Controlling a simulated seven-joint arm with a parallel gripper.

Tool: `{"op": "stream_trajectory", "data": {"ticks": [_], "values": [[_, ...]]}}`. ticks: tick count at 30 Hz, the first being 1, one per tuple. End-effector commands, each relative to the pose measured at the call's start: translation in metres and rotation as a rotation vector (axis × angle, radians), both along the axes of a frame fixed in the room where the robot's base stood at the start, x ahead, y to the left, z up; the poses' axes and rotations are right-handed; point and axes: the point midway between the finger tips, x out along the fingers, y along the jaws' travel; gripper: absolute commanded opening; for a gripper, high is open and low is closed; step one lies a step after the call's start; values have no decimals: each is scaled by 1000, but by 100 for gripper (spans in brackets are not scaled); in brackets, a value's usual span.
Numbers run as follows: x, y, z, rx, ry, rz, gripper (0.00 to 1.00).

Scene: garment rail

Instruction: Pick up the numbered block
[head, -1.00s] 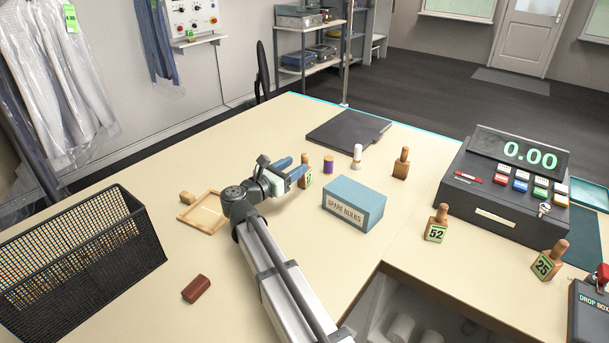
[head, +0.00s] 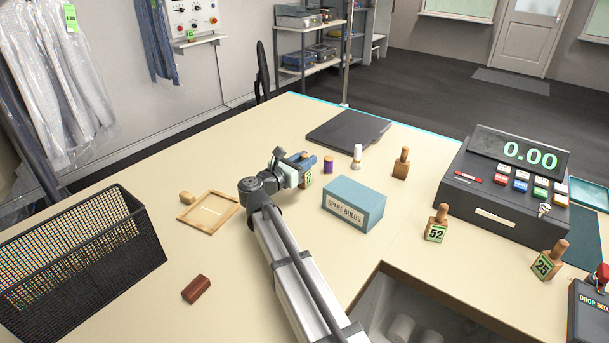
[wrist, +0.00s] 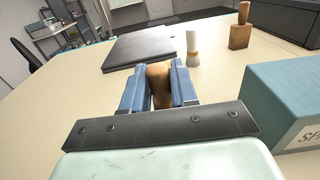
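A wooden block with a green number tag (head: 308,181) stands upright on the counter, left of the spare bulbs box; its number is too covered to read. My gripper (head: 302,163) is at this block, with its blue fingers on either side of the handle. In the wrist view the brown handle (wrist: 159,84) fills the gap between the fingers (wrist: 158,92); whether they press on it I cannot tell. Similar blocks tagged 52 (head: 436,225) and 25 (head: 549,262) stand to the right. Another block (head: 401,165) stands farther back, no number visible.
The blue spare bulbs box (head: 352,204) is close on the right. A purple spool (head: 328,165) and a white-topped brush (head: 357,157) stand just behind. A wooden frame (head: 190,222), a brown bar (head: 196,289) and a black mesh basket (head: 90,265) are left. A cash register (head: 500,185) is right.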

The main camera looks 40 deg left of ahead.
Motion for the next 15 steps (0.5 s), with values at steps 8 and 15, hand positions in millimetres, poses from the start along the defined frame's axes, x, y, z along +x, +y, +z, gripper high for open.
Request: {"op": "stream_trajectory", "data": {"ticks": [8,15], "values": [[0,0,0,0,0,0,1],[0,0,0,0,0,0,0]]}}
